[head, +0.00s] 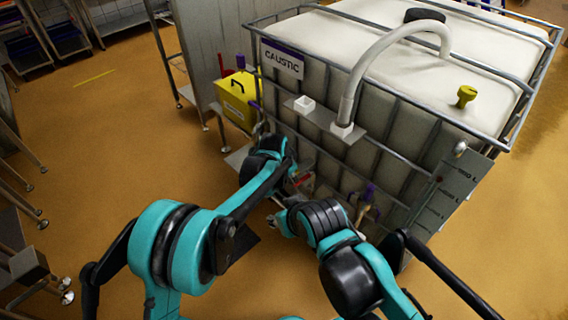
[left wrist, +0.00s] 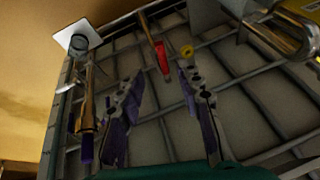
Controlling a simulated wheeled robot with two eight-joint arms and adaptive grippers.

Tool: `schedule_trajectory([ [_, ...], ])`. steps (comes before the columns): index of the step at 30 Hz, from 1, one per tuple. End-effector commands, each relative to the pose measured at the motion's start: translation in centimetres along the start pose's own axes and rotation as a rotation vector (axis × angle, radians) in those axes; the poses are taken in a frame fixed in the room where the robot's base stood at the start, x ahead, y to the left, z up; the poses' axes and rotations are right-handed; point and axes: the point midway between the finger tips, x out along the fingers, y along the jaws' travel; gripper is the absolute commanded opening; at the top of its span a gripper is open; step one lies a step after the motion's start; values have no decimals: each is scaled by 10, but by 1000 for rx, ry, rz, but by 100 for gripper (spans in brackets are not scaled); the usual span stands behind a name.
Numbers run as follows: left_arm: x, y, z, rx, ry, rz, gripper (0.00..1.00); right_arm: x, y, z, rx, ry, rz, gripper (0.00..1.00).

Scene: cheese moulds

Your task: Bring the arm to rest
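My left gripper (left wrist: 162,76) is open in the left wrist view. Its two dark fingers with purple pads stand well apart, with nothing held between them. Beyond them is the metal cage of the white caustic tank (head: 400,155). A red handle-like part (left wrist: 162,58) shows past the fingertips, apart from them as far as I can tell. In the head view my left arm (head: 180,250) reaches toward the front of the tank, and its gripper is hidden. My right arm (head: 355,275) is bent low in front of the tank; its fingers do not show.
A tap with a purple handle (head: 368,194) sits low on the tank front. A white hose (head: 392,45) bends down to a small shelf. A yellow box (head: 238,98) stands left of the tank. Metal racks line the left edge. The orange floor (head: 95,140) at left is clear.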

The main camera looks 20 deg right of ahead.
Motion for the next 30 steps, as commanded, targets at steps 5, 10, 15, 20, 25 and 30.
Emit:
schedule_trajectory([
  [5, 0, 0, 0, 0, 0, 0, 36, 0, 0, 0, 0, 0, 0, 40],
  [10, -25, -15, 15, -53, -2, -19, 36, 0, 0, 0, 0, 0, 0, 40],
  [15, -102, -48, 70, -230, -6, -83, 36, 0, 0, 0, 0, 0, 0, 40],
  [20, -183, -63, 140, -434, -4, -158, 36, 0, 0, 0, 0, 0, 0, 40],
  [25, -252, -53, 218, -648, 3, -241, 36, 0, 0, 0, 0, 0, 0, 40],
  [30, -300, -22, 294, -859, 17, -328, 36, 0, 0, 0, 0, 0, 0, 40],
])
